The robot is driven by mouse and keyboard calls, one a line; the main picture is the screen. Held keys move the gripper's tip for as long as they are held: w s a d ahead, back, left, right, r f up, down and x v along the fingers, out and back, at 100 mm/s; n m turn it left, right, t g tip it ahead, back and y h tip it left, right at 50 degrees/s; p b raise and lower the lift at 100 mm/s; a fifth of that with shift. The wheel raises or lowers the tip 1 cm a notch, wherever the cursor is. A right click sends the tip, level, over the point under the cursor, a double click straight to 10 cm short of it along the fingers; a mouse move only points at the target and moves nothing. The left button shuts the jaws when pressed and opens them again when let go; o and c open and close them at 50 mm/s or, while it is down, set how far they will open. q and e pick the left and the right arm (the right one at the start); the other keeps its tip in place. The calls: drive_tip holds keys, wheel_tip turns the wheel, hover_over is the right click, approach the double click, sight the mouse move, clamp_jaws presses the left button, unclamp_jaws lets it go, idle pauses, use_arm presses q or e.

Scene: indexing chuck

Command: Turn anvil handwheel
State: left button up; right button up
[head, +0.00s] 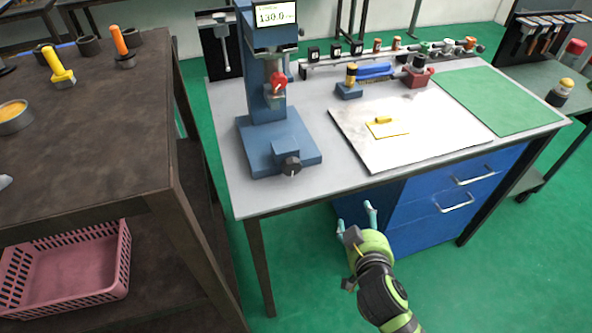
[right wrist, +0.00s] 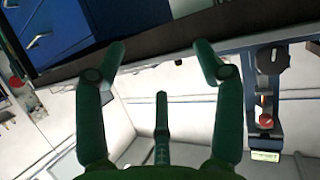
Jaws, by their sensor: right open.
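The anvil handwheel (head: 290,166) is a dark knob on the front of the blue base of a bench press (head: 262,145). In the right wrist view the handwheel (right wrist: 271,62) shows at the upper right, with the picture upside down. My right gripper (head: 357,215) is open and empty. It is in front of the workbench, to the right of and apart from the handwheel. Its green fingers (right wrist: 160,58) are spread wide in the wrist view, with nothing between them. My left gripper is not in view.
The grey workbench (head: 237,196) has a front edge near my right gripper. Blue drawers (head: 440,205) with handles are below it. A pale plate (head: 440,140) and green mat (head: 500,98) lie on top. A dark table (head: 100,150) with a pink basket (head: 75,262) stands left.

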drive_tip(key=w+a+r+n+t+y, duration=0.3)
drive_tip(key=w+a+r, duration=0.1)
drive_tip(key=a, duration=0.2)
drive_tip(key=n+y, duration=0.4)
drive_tip(key=y, duration=0.1)
approach(293, 169)
drive_tip(key=x, duration=0.2)
drive_tip(key=shift+w+f, duration=0.1)
drive_tip(key=shift+w, duration=0.2)
drive_tip(key=p+x, duration=0.1)
drive_tip(key=x, duration=0.6)
drive_tip(key=shift+a, duration=0.1)
drive_tip(key=c, duration=1.1)
